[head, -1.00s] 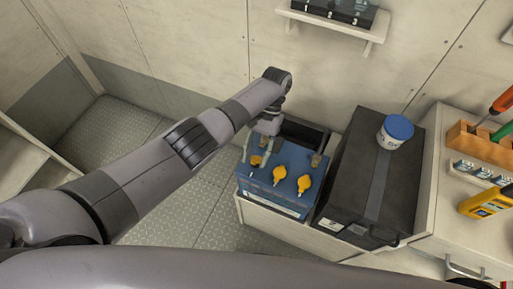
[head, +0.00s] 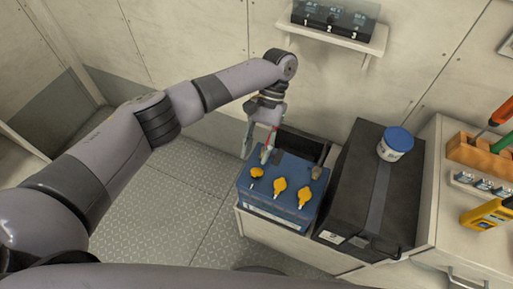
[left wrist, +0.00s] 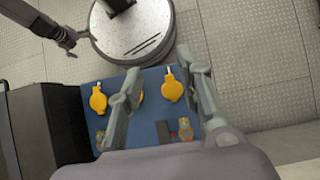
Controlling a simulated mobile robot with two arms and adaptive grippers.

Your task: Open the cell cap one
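The blue battery (head: 290,222) has three yellow cell caps in a row: left (head: 257,173), middle (head: 280,187) and right (head: 305,196). A dark spot shows at the left cap's near edge; I cannot tell whether it is open. My left gripper (head: 257,152) is above the battery's back left part, open and empty, fingers pointing down. In the left wrist view the gripper (left wrist: 163,90) straddles the left cap (left wrist: 173,88), apart from it; one finger partly hides the middle cap. My right gripper (left wrist: 80,38) seems to show at the upper left there, too small to judge.
A black box (head: 348,190) with a blue-lidded tub (head: 395,143) stands right of the battery. Farther right are a wooden tool rack (head: 480,151) and a yellow meter (head: 488,214). A wall shelf (head: 335,33) is behind. The floor at left is clear.

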